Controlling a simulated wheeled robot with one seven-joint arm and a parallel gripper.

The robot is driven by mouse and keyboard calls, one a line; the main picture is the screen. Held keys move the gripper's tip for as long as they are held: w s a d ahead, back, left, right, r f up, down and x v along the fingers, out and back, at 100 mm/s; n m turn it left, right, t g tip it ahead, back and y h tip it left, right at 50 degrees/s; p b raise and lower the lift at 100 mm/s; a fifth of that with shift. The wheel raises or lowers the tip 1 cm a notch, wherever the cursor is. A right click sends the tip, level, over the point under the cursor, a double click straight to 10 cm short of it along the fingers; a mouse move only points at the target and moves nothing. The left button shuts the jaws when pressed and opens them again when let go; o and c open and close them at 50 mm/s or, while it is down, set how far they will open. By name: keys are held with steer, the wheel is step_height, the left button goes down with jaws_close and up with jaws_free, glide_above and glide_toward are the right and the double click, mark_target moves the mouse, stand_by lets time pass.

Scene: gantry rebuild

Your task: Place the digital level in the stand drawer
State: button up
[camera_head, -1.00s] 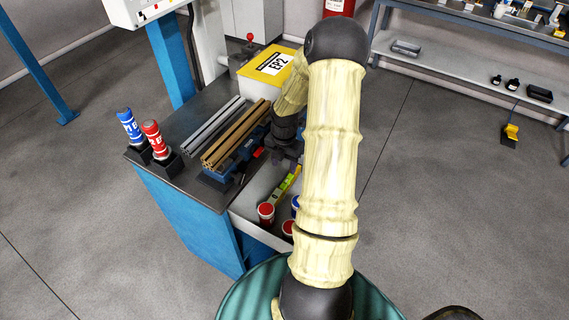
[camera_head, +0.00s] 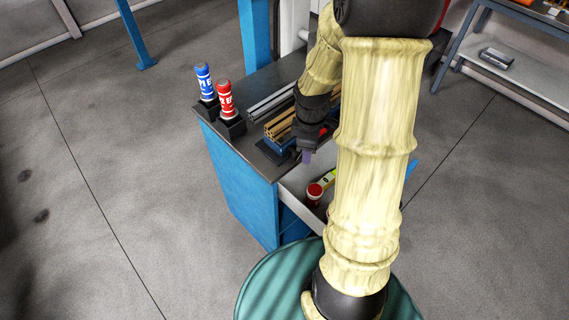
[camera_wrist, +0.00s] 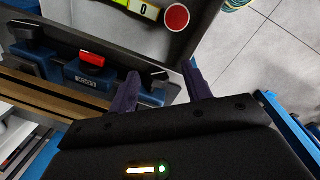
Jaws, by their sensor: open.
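The digital level (camera_head: 329,179), a yellow-green bar, lies in the open stand drawer (camera_head: 293,188), beside a red-topped can. Its far part is hidden behind my arm. In the wrist view, one end of the level (camera_wrist: 140,8) shows at the top edge, against the grey drawer floor (camera_wrist: 207,12). My gripper (camera_head: 306,157) is above the stand near the drawer's edge. In the wrist view its two dark fingers (camera_wrist: 160,84) are apart with nothing held between them. The level is apart from the fingers.
The red-topped can (camera_head: 314,192) also shows in the wrist view (camera_wrist: 177,17). A blue vise (camera_wrist: 92,77) with a red part sits close to the fingers. Brown bars (camera_head: 285,124) and blue and red bottles (camera_head: 225,98) are on the stand top. Floor at left is clear.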

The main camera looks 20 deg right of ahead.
steer(key=s+a+r+m+t, duration=0.1)
steer(key=s+a+r+m, duration=0.5)
steer(key=a+m, duration=0.4)
steer(key=shift+s+m+t+y, duration=0.3)
steer(key=shift+s+m+y, duration=0.1)
steer(key=shift+s+m, duration=0.4)
steer(key=shift+r, duration=0.1)
steer(key=shift+c, duration=1.4)
